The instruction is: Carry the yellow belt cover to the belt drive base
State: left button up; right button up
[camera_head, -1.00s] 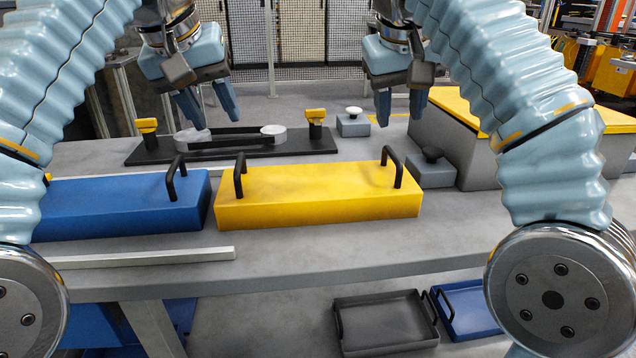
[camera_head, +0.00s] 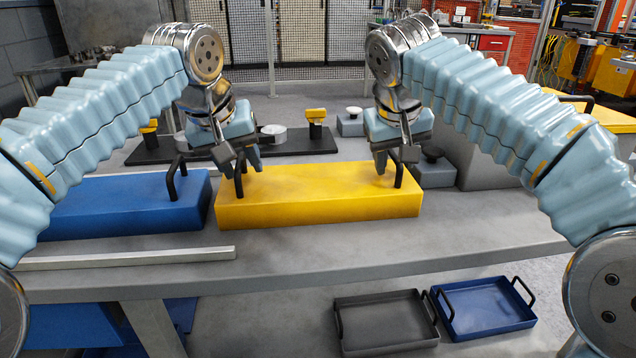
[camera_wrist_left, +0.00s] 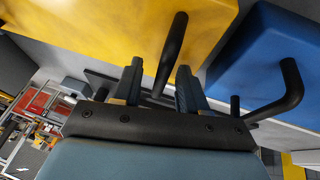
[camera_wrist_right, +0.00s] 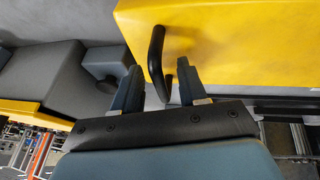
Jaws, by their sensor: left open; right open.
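The yellow belt cover (camera_head: 320,200) is a long box lying on the grey table, with a black handle at each end. My left gripper (camera_head: 243,172) is open at its left handle; in the left wrist view the fingers (camera_wrist_left: 160,85) stand on either side of that handle (camera_wrist_left: 172,50). My right gripper (camera_head: 391,168) is open at the right handle; in the right wrist view the fingers (camera_wrist_right: 158,88) are around the lower end of that handle (camera_wrist_right: 156,60). The belt drive base (camera_head: 300,142), a black plate with yellow-topped posts and pulleys, lies behind the cover, partly hidden by my left gripper.
A blue cover (camera_head: 120,210) with black handles lies close on the left. A grey block with a knob (camera_head: 434,170) stands right of the yellow cover. A pale rail (camera_head: 130,258) lies near the table's front edge. Trays (camera_head: 385,320) sit below the table.

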pick_arm(q)
jog(key=shift+c, duration=0.2)
pick_arm(e)
jog(key=shift+c, duration=0.2)
pick_arm(q)
grip_shut()
pick_arm(e)
grip_shut()
pick_arm(q)
jog(key=shift+r, duration=0.1)
dwell(0.6)
